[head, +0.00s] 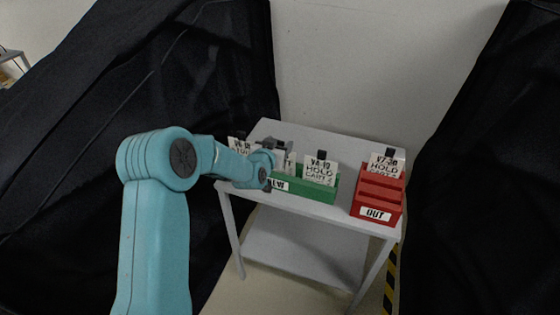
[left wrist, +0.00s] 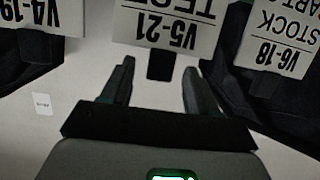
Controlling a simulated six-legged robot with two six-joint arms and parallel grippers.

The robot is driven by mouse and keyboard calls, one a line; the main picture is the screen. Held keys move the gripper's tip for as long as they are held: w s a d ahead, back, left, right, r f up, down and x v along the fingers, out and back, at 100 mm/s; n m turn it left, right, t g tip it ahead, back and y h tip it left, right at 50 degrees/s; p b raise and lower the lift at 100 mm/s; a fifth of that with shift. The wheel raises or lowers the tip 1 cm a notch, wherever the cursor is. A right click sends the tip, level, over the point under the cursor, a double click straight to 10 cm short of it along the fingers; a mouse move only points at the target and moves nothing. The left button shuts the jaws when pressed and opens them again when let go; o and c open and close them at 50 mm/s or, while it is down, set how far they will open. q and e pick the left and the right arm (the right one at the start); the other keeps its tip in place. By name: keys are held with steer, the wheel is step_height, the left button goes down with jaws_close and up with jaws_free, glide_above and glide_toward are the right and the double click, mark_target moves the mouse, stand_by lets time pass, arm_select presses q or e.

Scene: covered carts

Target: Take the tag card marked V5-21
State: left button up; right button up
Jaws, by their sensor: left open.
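The tag card marked V5-21 (left wrist: 170,25) hangs upside down in the left wrist view, with a black clip (left wrist: 161,64) at its edge. In the head view the card (head: 290,163) is mostly hidden behind my left arm and gripper. My left gripper (left wrist: 159,68) is open, its two fingers on either side of the clip. I cannot tell whether they touch it. In the head view my left gripper (head: 276,146) is over the green bin marked with a partly hidden label (head: 318,191). My right gripper is not in view.
Card V6-18 (left wrist: 284,37) and card V4-19 (left wrist: 40,15) stand close on either side. A red stepped bin marked OUT (head: 376,213) holds another card (head: 384,166) at the right of the grey cart (head: 330,136). Black covers flank the cart.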

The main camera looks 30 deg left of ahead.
arm_select(q)
jaws_close()
steer(key=shift+r, duration=0.1)
